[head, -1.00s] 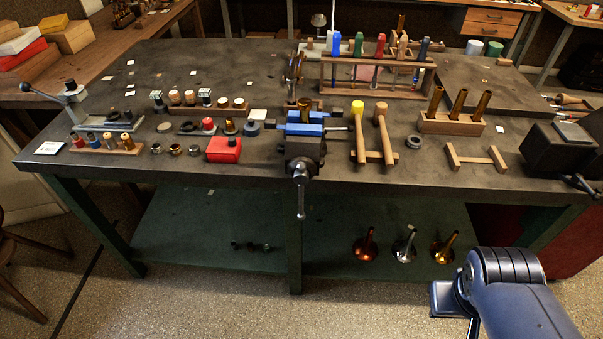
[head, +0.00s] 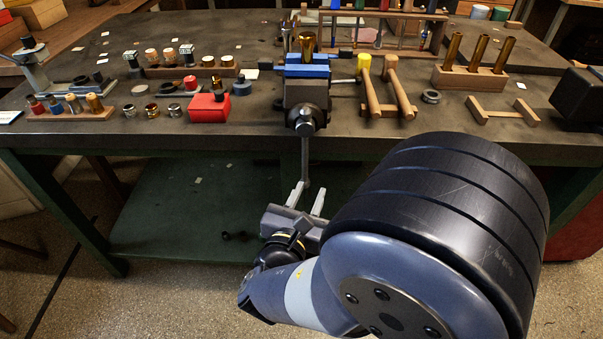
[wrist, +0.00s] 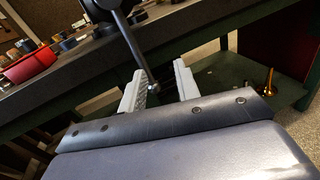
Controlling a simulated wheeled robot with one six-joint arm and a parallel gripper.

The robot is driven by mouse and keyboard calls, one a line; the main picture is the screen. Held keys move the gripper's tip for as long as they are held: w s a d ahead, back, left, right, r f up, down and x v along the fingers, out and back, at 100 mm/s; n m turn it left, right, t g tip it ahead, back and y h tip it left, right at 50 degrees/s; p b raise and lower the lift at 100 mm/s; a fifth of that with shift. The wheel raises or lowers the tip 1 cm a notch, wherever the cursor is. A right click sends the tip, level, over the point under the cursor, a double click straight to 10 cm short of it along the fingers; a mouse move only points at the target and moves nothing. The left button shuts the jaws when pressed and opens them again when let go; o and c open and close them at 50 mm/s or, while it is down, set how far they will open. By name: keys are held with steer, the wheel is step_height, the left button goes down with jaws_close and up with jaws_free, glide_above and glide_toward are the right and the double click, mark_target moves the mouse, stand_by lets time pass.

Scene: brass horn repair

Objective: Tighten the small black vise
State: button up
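The small black vise (head: 306,98) with blue jaws (head: 306,71) stands at the bench's front edge, with a brass cup-like piece (head: 307,42) at its jaws. Its bar handle (head: 305,158) hangs straight down in front of the bench. My gripper (head: 308,197) is open, fingers pointing up, at the handle's lower end. In the wrist view the handle (wrist: 129,40) reaches down from the vise's dark screw head, and its knobbed end lies between my open fingers (wrist: 158,85), closer to the left one. Contact with a finger is not clear.
The bench front edge (head: 200,141) is just beyond my gripper. A red box (head: 208,107) stands left of the vise, and wooden mallets (head: 385,90) stand to the right. A lower green shelf (head: 190,215) lies under the bench.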

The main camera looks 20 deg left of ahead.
mark_target(304, 165)
steer(key=shift+n+y, duration=0.8)
steer(key=w+a, duration=0.1)
steer(key=w, duration=0.2)
steer(key=w+a, duration=0.1)
steer(key=w, duration=0.2)
steer(key=w+a, duration=0.1)
steer(key=w, duration=0.3)
steer(key=shift+a+f, duration=0.1)
steer(key=shift+f, duration=0.2)
steer(key=shift+s, duration=0.1)
steer(key=shift+c, duration=0.5)
jaws_close()
